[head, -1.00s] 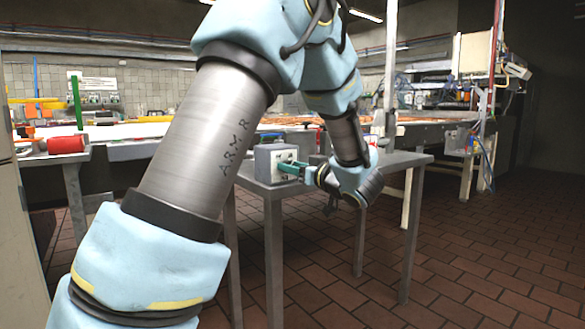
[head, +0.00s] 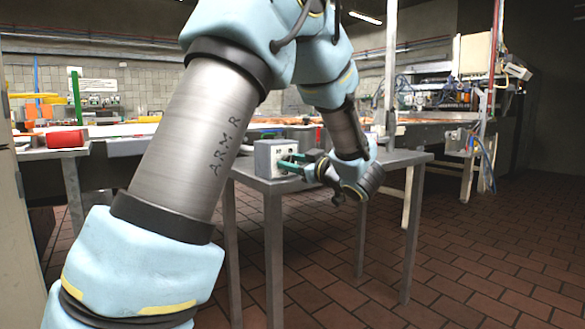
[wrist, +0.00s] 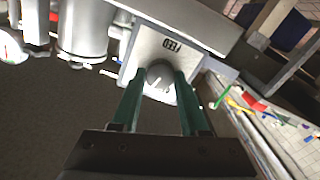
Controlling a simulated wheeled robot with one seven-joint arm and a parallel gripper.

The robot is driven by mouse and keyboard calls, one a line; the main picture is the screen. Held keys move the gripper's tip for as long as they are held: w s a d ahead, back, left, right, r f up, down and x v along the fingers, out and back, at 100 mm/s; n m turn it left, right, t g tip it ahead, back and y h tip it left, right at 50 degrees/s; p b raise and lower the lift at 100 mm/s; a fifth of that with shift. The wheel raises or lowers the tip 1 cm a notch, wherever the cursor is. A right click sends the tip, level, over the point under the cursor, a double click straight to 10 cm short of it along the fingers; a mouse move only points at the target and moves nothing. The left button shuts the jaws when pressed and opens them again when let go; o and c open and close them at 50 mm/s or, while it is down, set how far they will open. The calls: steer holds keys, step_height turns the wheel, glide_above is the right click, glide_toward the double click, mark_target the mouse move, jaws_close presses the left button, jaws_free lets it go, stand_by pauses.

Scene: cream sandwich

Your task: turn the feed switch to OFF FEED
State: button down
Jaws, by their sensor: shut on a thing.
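The feed switch box (head: 272,153) is a grey box on a small grey metal table (head: 390,160). In the wrist view its pale face (wrist: 150,45) carries the label FEED, seen upside down. A round grey knob (wrist: 160,74) sits on that face. My gripper (head: 286,161) reaches the box from the right. In the wrist view its two green fingers (wrist: 160,88) are shut on the knob, one on each side. A pale mark shows on the knob, but its pointing direction and the position labels are too small to tell.
A long work table with a red roll (head: 66,139) stands behind at the left. A conveyor and machinery (head: 455,75) stand at the back right. The tiled floor (head: 470,260) at the right is clear.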

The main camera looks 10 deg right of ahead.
steer(key=shift+a+f+n+b, duration=0.1)
steer(key=shift+n+b, duration=1.95)
steer(key=shift+n, duration=0.45)
steer(key=shift+f+n+b, duration=0.1)
steer(key=shift+n+b, duration=1.95)
steer(key=shift+n, duration=0.45)
steer(key=shift+c, duration=2.1)
jaws_free()
steer(key=shift+r, duration=0.1)
steer(key=shift+s, duration=0.1)
steer(key=p+v, duration=0.1)
steer(key=v, duration=0.9)
steer(key=shift+s+d+p, duration=0.25)
steer(key=shift+s+p, duration=0.05)
steer(key=shift+p, duration=0.1)
